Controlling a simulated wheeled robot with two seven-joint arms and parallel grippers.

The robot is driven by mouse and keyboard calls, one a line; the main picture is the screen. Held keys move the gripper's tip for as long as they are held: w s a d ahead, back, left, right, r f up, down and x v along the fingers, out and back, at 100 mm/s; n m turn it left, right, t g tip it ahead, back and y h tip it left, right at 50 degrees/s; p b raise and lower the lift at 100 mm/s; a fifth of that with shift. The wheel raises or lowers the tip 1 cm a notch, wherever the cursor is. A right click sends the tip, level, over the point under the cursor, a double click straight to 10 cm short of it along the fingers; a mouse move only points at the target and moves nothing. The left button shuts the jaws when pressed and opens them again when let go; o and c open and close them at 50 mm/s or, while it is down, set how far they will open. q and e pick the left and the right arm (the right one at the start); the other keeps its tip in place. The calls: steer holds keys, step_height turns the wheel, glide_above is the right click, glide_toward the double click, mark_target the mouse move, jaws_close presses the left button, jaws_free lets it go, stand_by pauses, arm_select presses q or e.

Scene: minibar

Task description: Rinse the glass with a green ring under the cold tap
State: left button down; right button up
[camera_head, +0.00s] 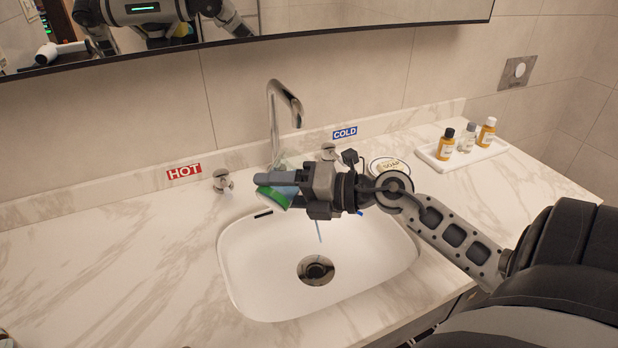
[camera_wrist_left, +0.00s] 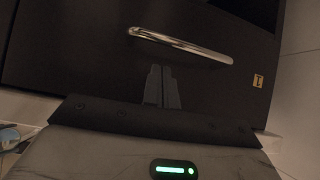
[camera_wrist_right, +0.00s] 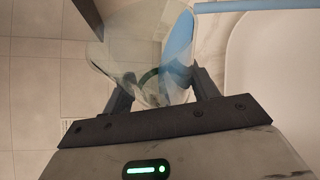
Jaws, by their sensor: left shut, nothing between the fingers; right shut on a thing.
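The clear glass with a green ring (camera_head: 271,200) is tilted over the sink below the tap spout (camera_head: 284,93). My right gripper (camera_head: 282,186) is shut on it and partly hides it. In the right wrist view the glass (camera_wrist_right: 135,45) sits between the fingers, its green ring near them. A thin blue stream (camera_head: 319,232) shows below the gripper, above the drain. A blue band (camera_wrist_right: 179,45) also shows by the glass. The cold tap knob (camera_head: 328,152) is behind my gripper, below the COLD label (camera_head: 345,133). My left gripper (camera_wrist_left: 161,70) is shut and empty.
The white basin (camera_head: 240,275) is set in a marble counter. The hot knob (camera_head: 223,182) stands left of the spout. A soap dish (camera_head: 389,165) and a tray (camera_head: 490,152) with small bottles are at right. A dark panel with a metal handle (camera_wrist_left: 180,45) faces my left gripper.

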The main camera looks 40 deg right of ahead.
steer(key=shift+r+m+y, duration=0.3)
steer(key=shift+r+m, duration=0.1)
stand_by(0.6)
steer(key=shift+d+r+m, duration=0.2)
steer(key=shift+d+m, duration=0.05)
steer(key=shift+m, duration=0.05)
steer(key=shift+w+d+r, duration=0.1)
steer(key=shift+d+r, duration=0.05)
steer(key=shift+d, duration=0.05)
stand_by(0.4)
steer(key=shift+w+d+r+m+t, duration=0.1)
steer(key=shift+d+r+m+t, duration=0.2)
steer(key=shift+m+t, duration=0.15)
steer(key=shift+d+r+m+y+p, duration=0.1)
steer(key=shift+r+m+y+p, duration=0.15)
steer(key=shift+m+y+p, duration=0.25)
stand_by(0.5)
